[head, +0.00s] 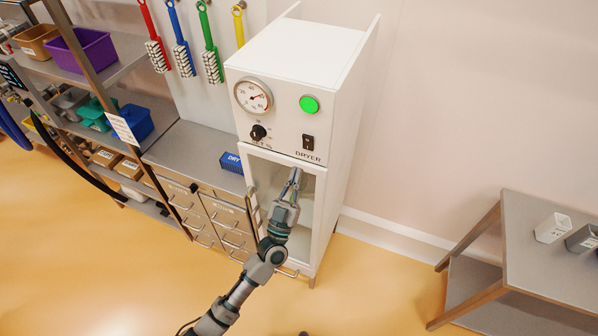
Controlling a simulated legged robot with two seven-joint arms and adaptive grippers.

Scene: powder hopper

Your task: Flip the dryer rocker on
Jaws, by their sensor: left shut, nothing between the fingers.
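The white dryer cabinet (345,130) stands in the middle with its control panel facing me. The small black dryer rocker (308,142) sits at the panel's lower right, just above the "DRYER" label. Which way it is tipped is too small to tell. A round green light (309,104) above it looks lit. My left gripper (296,172) is shut and empty, pointing up in front of the cabinet's lower door opening. It shows a little below and left of the rocker, apart from it in the picture. My right gripper is not in view.
A dial gauge (253,96) and a black knob (259,132) are on the panel's left. A blue box (231,162) lies on the drawer unit's top (190,150) beside the cabinet. A table (550,250) stands at right. Floor between is clear.

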